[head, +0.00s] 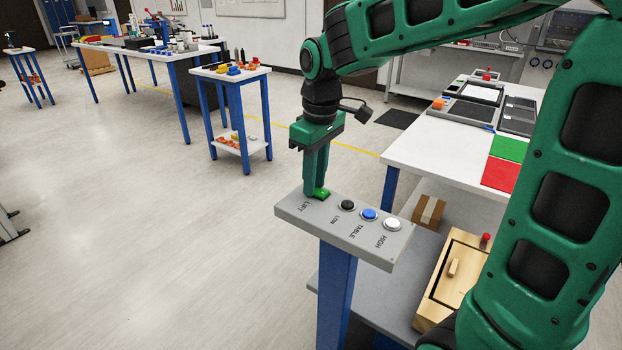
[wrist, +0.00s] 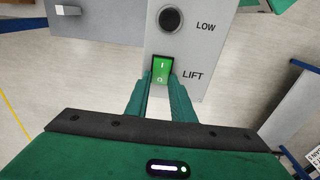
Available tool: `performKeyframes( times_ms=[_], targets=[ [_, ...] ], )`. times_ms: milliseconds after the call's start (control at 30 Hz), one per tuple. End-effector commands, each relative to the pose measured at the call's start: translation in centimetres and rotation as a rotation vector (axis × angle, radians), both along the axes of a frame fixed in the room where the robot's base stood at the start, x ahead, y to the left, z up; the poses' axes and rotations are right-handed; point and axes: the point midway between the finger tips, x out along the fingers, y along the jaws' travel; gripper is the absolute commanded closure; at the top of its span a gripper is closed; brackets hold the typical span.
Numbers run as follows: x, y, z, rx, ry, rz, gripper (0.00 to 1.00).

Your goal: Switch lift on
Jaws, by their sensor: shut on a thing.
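The lift switch (head: 323,193) is a bright green rocker at the left end of a grey button panel (head: 290,213), beside the word LIFT. In the wrist view the lift switch (wrist: 161,67) shows a white I at its upper end and an O at its lower end. My gripper (head: 316,188) points straight down onto it. In the wrist view my gripper (wrist: 161,80) has one finger on each side of the switch's lower part, shut on it. The fingers hide part of the switch in the head view.
Black LOW (head: 348,205), blue TABLE (head: 369,214) and white HIGH (head: 392,224) buttons line the panel beside the switch. The panel stands on a blue post (head: 336,290). A white worktable (head: 430,150) stands behind it at the right. Open floor lies to the left.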

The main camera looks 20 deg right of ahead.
Motion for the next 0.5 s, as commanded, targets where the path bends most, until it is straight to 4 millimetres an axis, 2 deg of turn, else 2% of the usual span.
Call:
performKeyframes(
  times_ms=[233,500],
  targets=[
    [-0.49,-0.56,0.03,0.085,-0.127,-0.006,1.0],
    [-0.52,-0.64,0.07,0.106,-0.158,-0.008,1.0]
  ],
)
